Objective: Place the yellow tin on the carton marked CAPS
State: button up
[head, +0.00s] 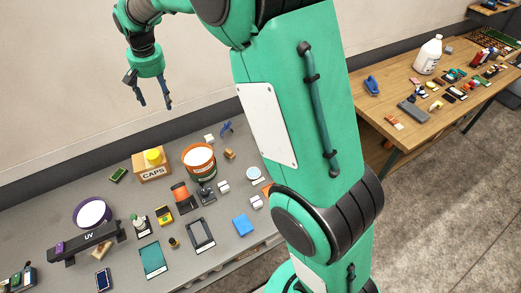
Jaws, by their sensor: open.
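The carton marked CAPS (152,174) is a brown box with a white label, standing near the back of the grey bench in the head view. A yellow round tin (153,156) rests upright on top of it. My gripper (155,105) is open and empty, its dark fingers pointing down. In the picture it is above the tin with a clear gap, apart from tin and carton.
An orange-rimmed bucket (199,161) stands just right of the carton. A green-screened item (118,175) lies to its left. An orange cone-like item (184,196) and several small things are in front. A wooden table (415,85) is at right.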

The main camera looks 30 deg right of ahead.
jog(key=s+d+r+t, duration=0.1)
jog(key=s+d+r, duration=0.25)
jog(key=s, duration=0.35)
jog(key=s+d+r, duration=0.2)
jog(key=s+r, duration=0.3)
jog(key=s, duration=0.2)
jog(key=s+d+r+t, duration=0.1)
jog(key=s+d+r, duration=0.25)
jog(key=s, duration=0.35)
jog(key=s+d+f, duration=0.1)
jog(key=s+d, duration=0.1)
jog(key=s, duration=1)
jog(key=s+d+f+n+t, duration=0.1)
jog(key=s+d, duration=0.1)
jog(key=s, duration=1)
jog(key=shift+d+f+t, duration=0.3)
jog(key=shift+d, duration=0.1)
notch_tip(320, 180, down, 16)
jog(key=b, duration=1.6)
jog(key=shift+f, duration=0.2)
jog(key=shift+f+b, duration=0.1)
jog(key=shift+b, duration=0.2)
